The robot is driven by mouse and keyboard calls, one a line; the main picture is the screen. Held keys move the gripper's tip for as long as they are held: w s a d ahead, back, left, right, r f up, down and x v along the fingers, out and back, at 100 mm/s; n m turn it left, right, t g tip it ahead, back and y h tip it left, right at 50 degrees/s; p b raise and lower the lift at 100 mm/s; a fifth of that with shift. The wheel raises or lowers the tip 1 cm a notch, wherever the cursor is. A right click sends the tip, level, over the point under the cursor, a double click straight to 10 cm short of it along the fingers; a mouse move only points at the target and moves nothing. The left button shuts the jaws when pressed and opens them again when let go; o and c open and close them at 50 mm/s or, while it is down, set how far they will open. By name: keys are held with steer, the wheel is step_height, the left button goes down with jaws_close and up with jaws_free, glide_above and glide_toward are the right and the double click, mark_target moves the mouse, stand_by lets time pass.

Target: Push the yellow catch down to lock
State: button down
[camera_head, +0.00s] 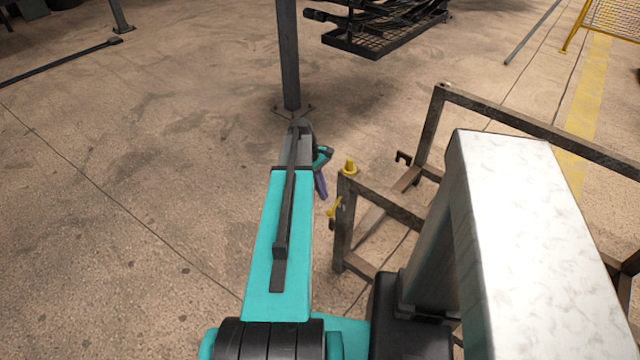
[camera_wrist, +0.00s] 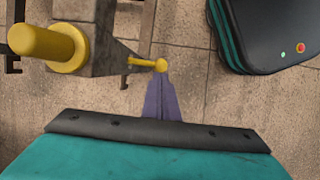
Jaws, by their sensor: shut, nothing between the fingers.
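The yellow catch (camera_head: 334,208) sticks out from the side of a dark metal rack's corner post, below its yellow top peg (camera_head: 349,166). In the wrist view the catch (camera_wrist: 145,62) shows as a short yellow bar with a round knob at its end. My gripper (camera_head: 323,193) has purple fingers, shut and empty, beside the post and left of the catch. In the wrist view the fingertips of my gripper (camera_wrist: 161,78) lie right at the knob. I cannot tell whether they touch it or are just above it.
The rack frame (camera_head: 385,203) stands on the floor to the right of my arm. The yellow peg (camera_wrist: 45,43) on its post is close to my wrist. A grey pillar (camera_head: 288,55) stands ahead. The floor on the left is mostly clear.

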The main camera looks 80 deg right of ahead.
mark_target(334, 208)
steer(key=shift+p+x, duration=0.4)
steer(key=shift+x, duration=2.45)
steer(key=shift+s+f, duration=0.1)
steer(key=shift+s, duration=0.15)
